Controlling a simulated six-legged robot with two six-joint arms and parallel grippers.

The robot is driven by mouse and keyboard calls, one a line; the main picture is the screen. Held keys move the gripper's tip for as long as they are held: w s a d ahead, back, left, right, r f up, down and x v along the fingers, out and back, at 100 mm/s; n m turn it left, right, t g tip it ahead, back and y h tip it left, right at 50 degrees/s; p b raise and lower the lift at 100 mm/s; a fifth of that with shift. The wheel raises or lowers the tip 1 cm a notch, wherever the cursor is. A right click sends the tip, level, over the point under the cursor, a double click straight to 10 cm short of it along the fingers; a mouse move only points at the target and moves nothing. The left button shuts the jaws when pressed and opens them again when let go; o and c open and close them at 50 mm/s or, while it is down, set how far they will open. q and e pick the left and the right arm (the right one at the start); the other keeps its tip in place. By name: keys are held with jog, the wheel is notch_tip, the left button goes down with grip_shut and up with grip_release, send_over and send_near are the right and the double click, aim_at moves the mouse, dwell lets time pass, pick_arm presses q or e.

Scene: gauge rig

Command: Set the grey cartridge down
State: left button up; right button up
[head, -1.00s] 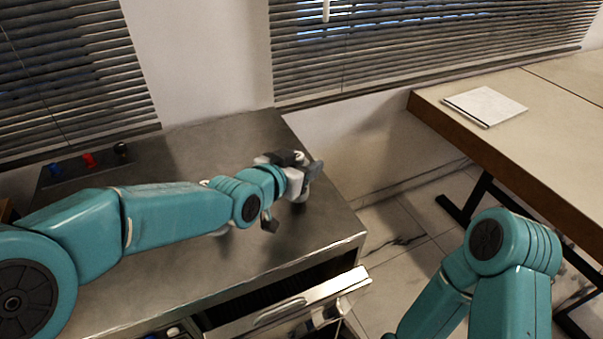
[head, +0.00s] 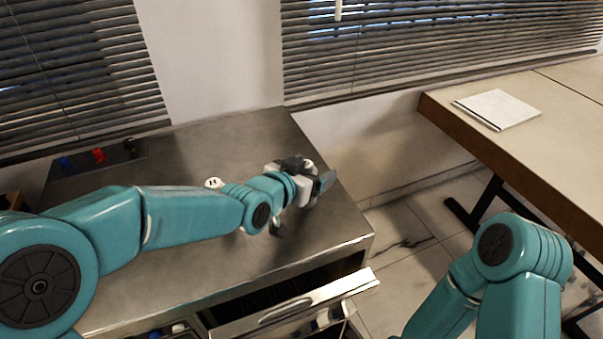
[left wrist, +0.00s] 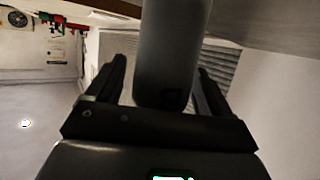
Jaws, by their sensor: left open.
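My left gripper (head: 308,184) is over the right part of the grey metal cabinet top. The left wrist view shows its two black fingers (left wrist: 162,66) apart. A smooth grey cylinder, the grey cartridge (left wrist: 168,45), stands between them and runs out of the top of that view. I cannot tell whether either finger touches it. In the head view the hand and wrist largely hide the cartridge, and I cannot tell whether its end rests on the top. My right arm shows at the lower right, but its gripper is out of view.
The cabinet top (head: 200,270) is mostly clear. A small white round piece (head: 213,183) lies behind my left arm. Blue, red (head: 99,155) and black pieces stand at the back left. An open drawer (head: 290,308) juts out in front. A table (head: 560,120) with a white pad (head: 497,109) is right.

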pick_arm(q)
jog(key=v, duration=1.2)
jog(key=shift+b, duration=0.3)
jog(key=shift+r, duration=0.1)
